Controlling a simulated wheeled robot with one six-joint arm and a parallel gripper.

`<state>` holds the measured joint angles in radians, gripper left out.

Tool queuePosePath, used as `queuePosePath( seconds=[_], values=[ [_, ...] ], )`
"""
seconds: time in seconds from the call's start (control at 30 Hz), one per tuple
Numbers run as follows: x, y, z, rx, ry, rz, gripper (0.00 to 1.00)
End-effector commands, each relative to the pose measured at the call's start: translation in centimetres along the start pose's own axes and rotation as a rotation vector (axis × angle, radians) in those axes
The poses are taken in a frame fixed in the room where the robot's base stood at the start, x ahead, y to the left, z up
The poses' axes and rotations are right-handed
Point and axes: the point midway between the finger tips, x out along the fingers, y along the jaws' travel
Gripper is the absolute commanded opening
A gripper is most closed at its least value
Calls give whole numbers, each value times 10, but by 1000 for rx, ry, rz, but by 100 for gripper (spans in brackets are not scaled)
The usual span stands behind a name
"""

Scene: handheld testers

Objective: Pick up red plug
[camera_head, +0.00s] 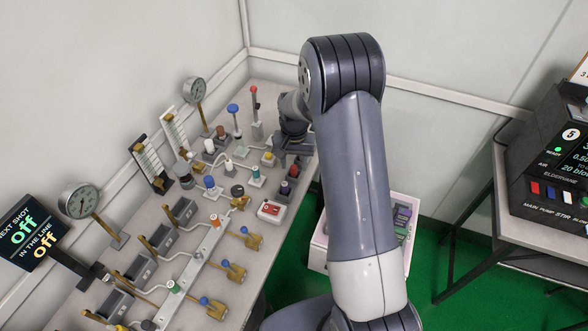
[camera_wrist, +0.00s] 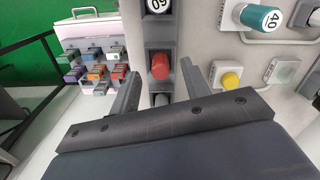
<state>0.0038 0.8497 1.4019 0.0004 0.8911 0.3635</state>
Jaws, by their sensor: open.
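My gripper (camera_wrist: 159,70) is open, with one finger on each side of the red plug in the picture. I cannot tell whether the fingers touch it or are still above it.
The bench (camera_head: 225,160) carries gauges, levers, knobs and pipes. A teal knob marked 40 (camera_wrist: 258,18) and a yellow button (camera_wrist: 231,80) are right of the rack. A white box (camera_head: 319,252) of coloured blocks stands beside the bench. Another table (camera_head: 530,215) is at right.

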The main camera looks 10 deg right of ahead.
Motion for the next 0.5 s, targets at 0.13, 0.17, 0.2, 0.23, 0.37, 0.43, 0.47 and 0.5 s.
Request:
queuePosePath(
  seconds=[0.13, 0.17, 0.2, 0.23, 0.37, 0.43, 0.47, 0.5],
  values=[
    [11, 0, 0, -1, 0, 0, 45],
    [11, 0, 0, -1, 0, 0, 45],
    [12, 0, 0, -1, 0, 0, 45],
    [12, 0, 0, -1, 1, 0, 45],
    [11, 0, 0, -1, 1, 0, 43],
    [11, 0, 0, -1, 1, 0, 37],
    [11, 0, 0, -1, 1, 0, 35],
    [11, -1, 0, -1, 1, 0, 32]
  ],
)
